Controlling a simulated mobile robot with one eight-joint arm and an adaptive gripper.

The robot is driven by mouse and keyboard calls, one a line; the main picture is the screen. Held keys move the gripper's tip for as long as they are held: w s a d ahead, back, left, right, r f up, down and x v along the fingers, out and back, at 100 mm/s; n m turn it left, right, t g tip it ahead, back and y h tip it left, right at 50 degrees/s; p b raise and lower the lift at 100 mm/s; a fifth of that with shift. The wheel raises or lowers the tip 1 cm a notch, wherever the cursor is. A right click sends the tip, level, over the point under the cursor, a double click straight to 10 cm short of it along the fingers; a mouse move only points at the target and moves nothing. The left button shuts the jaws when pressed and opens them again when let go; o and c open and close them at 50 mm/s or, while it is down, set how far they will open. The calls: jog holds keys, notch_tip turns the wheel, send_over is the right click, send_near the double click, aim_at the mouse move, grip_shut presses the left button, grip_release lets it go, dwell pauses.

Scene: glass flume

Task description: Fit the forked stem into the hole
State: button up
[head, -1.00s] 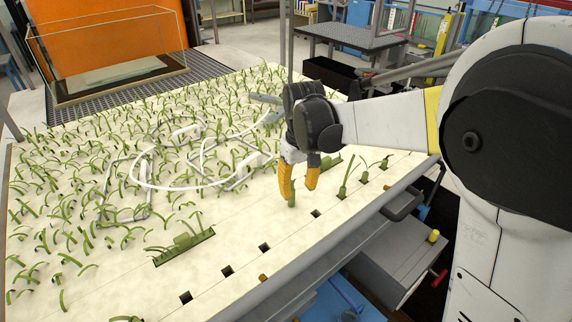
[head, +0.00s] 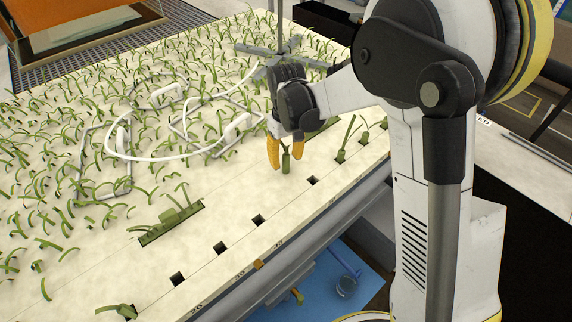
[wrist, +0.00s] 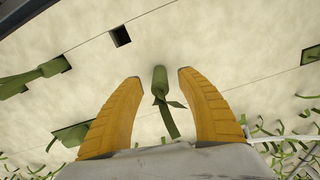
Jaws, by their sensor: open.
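A green forked stem (head: 286,161) is between the two yellow fingers of my gripper (head: 285,152), over the pale planting board (head: 225,205). In the wrist view the stem (wrist: 160,80) shows a thick round end between the fingertips and thin leaves toward the palm. There is a gap between it and each finger of the open gripper (wrist: 160,80). I cannot tell whether its lower end touches the board. An empty square hole (head: 312,180) lies just right of the stem; in the wrist view an empty hole (wrist: 120,36) is at upper left.
More empty holes (head: 258,220) run along the board's front edge. Stems stand in holes to the right (head: 340,155). A green clump sits in a long slot (head: 172,222). Many small plants and a white looped tube (head: 150,157) cover the rear. A metal post (head: 279,30) rises behind my gripper.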

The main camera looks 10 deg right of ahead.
jog(key=shift+f, duration=0.6)
grip_shut()
jog(key=shift+r, duration=0.1)
